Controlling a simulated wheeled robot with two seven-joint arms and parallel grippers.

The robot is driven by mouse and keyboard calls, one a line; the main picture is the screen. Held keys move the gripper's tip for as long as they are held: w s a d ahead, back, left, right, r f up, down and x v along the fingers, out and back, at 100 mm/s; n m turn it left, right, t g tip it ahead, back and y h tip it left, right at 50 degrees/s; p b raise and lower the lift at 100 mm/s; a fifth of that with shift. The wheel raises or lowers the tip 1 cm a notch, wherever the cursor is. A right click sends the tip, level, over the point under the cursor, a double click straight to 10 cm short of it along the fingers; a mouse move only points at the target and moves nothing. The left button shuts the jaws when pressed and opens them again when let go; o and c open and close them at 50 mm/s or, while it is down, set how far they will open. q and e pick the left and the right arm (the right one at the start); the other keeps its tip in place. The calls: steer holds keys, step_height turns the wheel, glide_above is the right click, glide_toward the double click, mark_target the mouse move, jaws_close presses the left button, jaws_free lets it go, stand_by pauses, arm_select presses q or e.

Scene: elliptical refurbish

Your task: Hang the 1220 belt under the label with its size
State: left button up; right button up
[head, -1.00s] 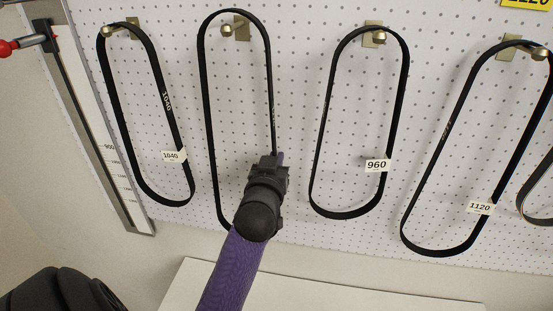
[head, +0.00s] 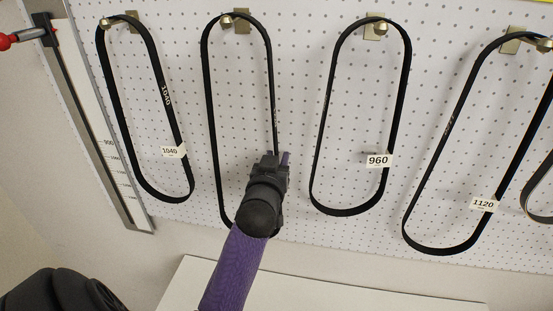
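A long black belt (head: 208,100) hangs second from left on the pegboard, its top loop at a brass hook (head: 228,20). The print on its right strand is too small to read, and I see no size tag on it. My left gripper (head: 277,158) is at the lower right strand of this belt and appears shut on it; the fingers are mostly hidden behind the gripper body. The belt's lower right part is partly hidden. No yellow 1220 label shows now. My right gripper is not in view.
Other belts hang on hooks: one tagged 1040 (head: 188,178) at left, one tagged 960 (head: 319,150) and one tagged 1120 (head: 408,225) at right, with another cut off at the right edge. A metal ruler (head: 100,140) with a red-handled clamp (head: 8,41) stands left. A white surface (head: 340,290) lies below.

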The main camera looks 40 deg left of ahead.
arm_select(q)
steer(key=shift+o, duration=0.5)
steer(key=b+v, duration=0.1)
steer(key=v, duration=0.9)
steer(key=shift+b, duration=0.3)
